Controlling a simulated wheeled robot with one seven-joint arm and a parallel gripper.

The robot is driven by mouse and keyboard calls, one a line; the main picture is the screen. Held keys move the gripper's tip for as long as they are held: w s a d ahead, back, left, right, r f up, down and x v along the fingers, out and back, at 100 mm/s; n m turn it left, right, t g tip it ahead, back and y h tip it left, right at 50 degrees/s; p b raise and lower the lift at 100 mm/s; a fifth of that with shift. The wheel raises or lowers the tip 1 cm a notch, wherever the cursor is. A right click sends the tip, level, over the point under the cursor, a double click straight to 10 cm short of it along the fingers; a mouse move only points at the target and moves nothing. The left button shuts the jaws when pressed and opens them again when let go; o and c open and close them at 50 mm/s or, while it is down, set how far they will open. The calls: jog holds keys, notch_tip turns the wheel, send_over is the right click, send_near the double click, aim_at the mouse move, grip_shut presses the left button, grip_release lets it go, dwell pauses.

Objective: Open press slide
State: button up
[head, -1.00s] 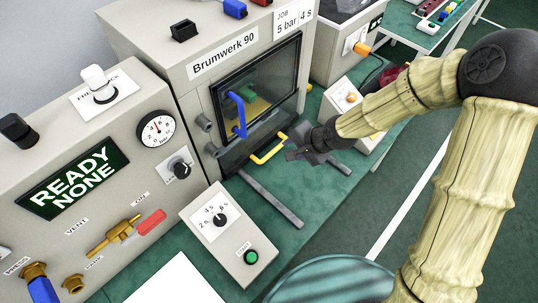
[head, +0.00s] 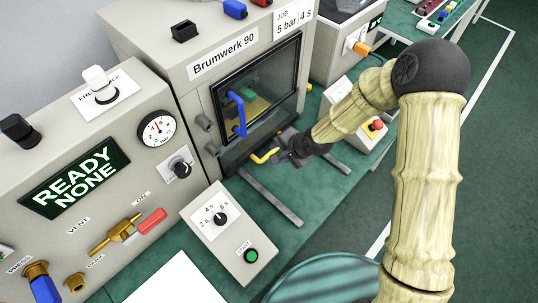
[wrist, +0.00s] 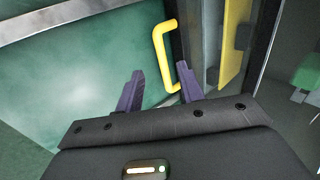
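The slide's yellow handle (head: 262,157) is low at the front, above two grey rails (head: 272,198). My gripper (head: 284,153) is at the right of this handle and hides part of it. In the wrist view, my two purple fingers (wrist: 160,80) are apart. The yellow handle (wrist: 160,42) lies by the fingertips, with its lower end nearer the right finger. I cannot tell whether they touch.
A control panel (head: 65,180) reading "READY NONE" is at the left, with a gauge, knobs and valves. A box with a green start button (head: 251,256) stands in front of the press. A box with a red button (head: 376,125) is at the right, near my arm.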

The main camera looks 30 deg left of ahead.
aim_at(267, 157)
jog(key=p+x, duration=0.1)
jog(key=x, duration=0.8)
jog(key=shift+a+f, duration=0.1)
jog(key=shift+f, duration=0.1)
grip_shut()
